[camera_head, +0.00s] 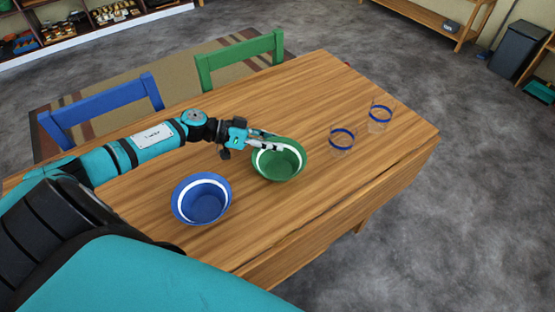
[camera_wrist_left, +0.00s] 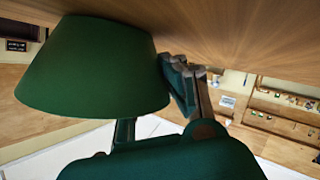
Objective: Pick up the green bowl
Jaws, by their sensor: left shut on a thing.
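The green bowl (camera_head: 281,168) with a white band inside is upright at the middle of the wooden table in the head view. My left gripper (camera_head: 268,143) reaches in from the left and is shut on the bowl's left rim. In the left wrist view the bowl (camera_wrist_left: 95,68) fills the left part, seen from outside and upside down, with the gripper fingers (camera_wrist_left: 182,85) at its side. Whether the bowl touches the table cannot be told clearly. My right gripper is not in view.
A blue bowl (camera_head: 202,203) stands left of and nearer than the green bowl on the table (camera_head: 330,200). Two clear glasses with blue bands (camera_head: 342,142) (camera_head: 380,116) stand to the right. Blue (camera_head: 105,105) and green (camera_head: 240,58) chairs line the far edge.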

